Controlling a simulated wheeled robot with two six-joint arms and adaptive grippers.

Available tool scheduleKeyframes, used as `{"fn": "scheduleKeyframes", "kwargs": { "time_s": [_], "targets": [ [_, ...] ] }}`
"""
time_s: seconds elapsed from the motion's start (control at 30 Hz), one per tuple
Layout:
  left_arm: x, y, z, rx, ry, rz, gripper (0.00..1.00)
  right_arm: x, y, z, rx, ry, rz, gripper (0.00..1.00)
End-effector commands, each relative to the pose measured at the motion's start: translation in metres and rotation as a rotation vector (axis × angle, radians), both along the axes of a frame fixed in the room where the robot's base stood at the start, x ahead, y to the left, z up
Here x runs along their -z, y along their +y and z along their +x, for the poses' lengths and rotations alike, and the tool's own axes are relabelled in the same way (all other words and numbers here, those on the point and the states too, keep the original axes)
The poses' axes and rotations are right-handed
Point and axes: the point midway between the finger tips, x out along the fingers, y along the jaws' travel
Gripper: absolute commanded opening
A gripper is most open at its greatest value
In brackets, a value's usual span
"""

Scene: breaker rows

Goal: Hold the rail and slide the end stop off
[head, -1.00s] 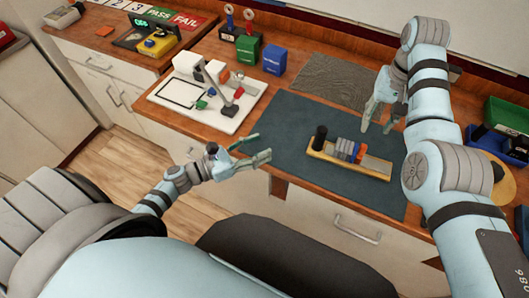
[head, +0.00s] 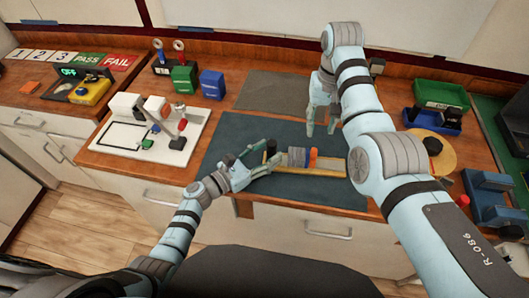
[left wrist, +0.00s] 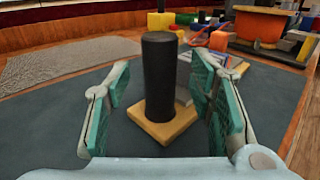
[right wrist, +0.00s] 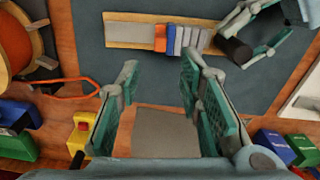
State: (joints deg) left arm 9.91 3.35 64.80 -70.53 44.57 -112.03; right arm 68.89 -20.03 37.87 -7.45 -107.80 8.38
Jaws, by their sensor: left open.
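A wooden board (head: 325,172) lies on the dark mat and carries a rail (right wrist: 131,31) with several grey modules (head: 297,157). An orange block (head: 313,158), apparently the end stop, sits against the modules on the bare rail's side. A black upright post (left wrist: 159,85) stands at the board's other end. My left gripper (head: 264,158) is open, its fingers on either side of the post, with gaps showing in the left wrist view. My right gripper (head: 322,125) is open and empty above the mat, behind the board; its fingers (right wrist: 158,85) are apart in the right wrist view.
A white panel (head: 120,143) stands left of the dark mat (head: 225,135). Blue (head: 211,84) and green (head: 184,80) boxes stand behind. A grey textured mat (head: 285,92) lies at the back. Green (head: 441,95) and blue (head: 432,121) bins are right of my right arm.

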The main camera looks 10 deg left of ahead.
Motion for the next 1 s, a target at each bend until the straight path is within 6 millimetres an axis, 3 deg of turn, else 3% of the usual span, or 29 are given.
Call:
{"fn": "scheduleKeyframes", "kwargs": {
  "time_s": [0.13, 0.43, 0.57, 0.63, 0.73, 0.8, 1.0],
  "targets": [
    [0.0, 0.0, 0.0, 0.0, 0.0, 0.0, 0.47, 0.0, 0.0, 0.0, 0.0, 0.0, 0.0, 0.33],
    [0.0, 0.001, 0.0, -0.001, 0.0, 0.0, 0.0, 0.0, 0.0, 0.0, 0.0, 0.0, 0.0, 0.33],
    [0.0, 0.001, 0.0, -0.001, 0.0, 0.0, 0.0, 0.0, 0.0, 0.0, 0.0, 0.0, 0.0, 0.33],
    [0.0, 0.001, 0.0, -0.001, 0.0, 0.0, 0.0, 0.002, -0.001, 0.0, 0.001, 0.003, 0.0, 0.38],
    [0.0, 0.001, 0.0, -0.001, 0.001, -0.001, 0.0, 0.014, -0.027, 0.003, 0.048, 0.017, -0.007, 0.38],
    [0.0, 0.001, 0.0, -0.001, 0.001, -0.001, 0.0, 0.019, -0.052, 0.007, 0.226, 0.03, 0.064, 0.38],
    [0.0, 0.001, 0.0, -0.001, 0.0, 0.0, 0.0, 0.007, -0.068, 0.009, 0.995, 0.152, 0.248, 0.38]
  ]
}}
